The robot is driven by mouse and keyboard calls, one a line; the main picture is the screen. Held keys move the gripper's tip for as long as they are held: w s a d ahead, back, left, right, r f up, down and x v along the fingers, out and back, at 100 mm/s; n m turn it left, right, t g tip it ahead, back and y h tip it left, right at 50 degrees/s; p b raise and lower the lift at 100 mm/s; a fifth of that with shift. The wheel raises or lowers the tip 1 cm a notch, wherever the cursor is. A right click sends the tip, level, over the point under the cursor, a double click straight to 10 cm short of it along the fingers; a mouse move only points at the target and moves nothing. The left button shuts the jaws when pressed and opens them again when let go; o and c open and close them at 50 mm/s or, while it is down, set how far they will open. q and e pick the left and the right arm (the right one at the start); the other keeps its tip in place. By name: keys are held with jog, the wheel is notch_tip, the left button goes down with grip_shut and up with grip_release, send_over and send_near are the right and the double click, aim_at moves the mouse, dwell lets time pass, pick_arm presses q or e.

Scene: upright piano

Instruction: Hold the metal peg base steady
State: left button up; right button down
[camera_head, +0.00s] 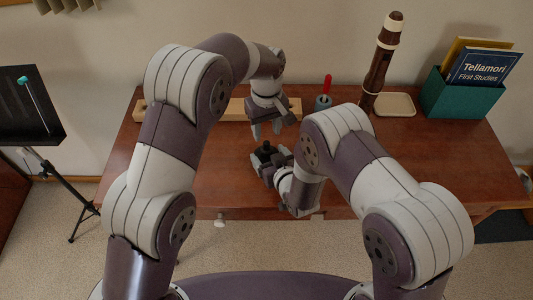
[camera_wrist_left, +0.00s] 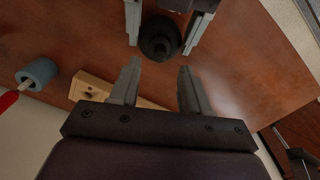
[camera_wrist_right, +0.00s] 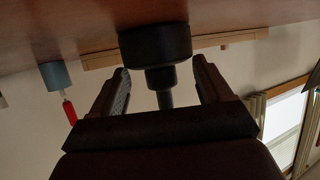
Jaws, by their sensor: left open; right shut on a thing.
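The metal peg base (camera_head: 267,148) is a dark, round, stepped piece near the front middle of the brown wooden top. It also shows in the left wrist view (camera_wrist_left: 158,40) and the right wrist view (camera_wrist_right: 154,45). My right gripper (camera_head: 264,160) is shut on it, with one finger on each side. A narrower dark stem points toward the palm in the right wrist view. My left gripper (camera_head: 266,132) is open and empty, pointing down just above and behind the base. In the left wrist view its fingertips (camera_wrist_left: 158,72) are apart from the base.
A light wooden rail (camera_head: 236,109) lies along the back. A blue cup with a red-handled tool (camera_head: 323,102) stands right of it. Further right are a brown recorder (camera_head: 382,62), a cream tray (camera_head: 396,105) and a green book box (camera_head: 458,98). The right part of the top is clear.

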aim_at(266, 142)
pick_arm(q)
notch_tip(266, 142, down, 8)
jog(key=shift+f, duration=0.1)
dwell(0.5)
grip_shut()
jog(key=m, duration=0.8)
jog(key=shift+o, duration=1.4)
grip_release()
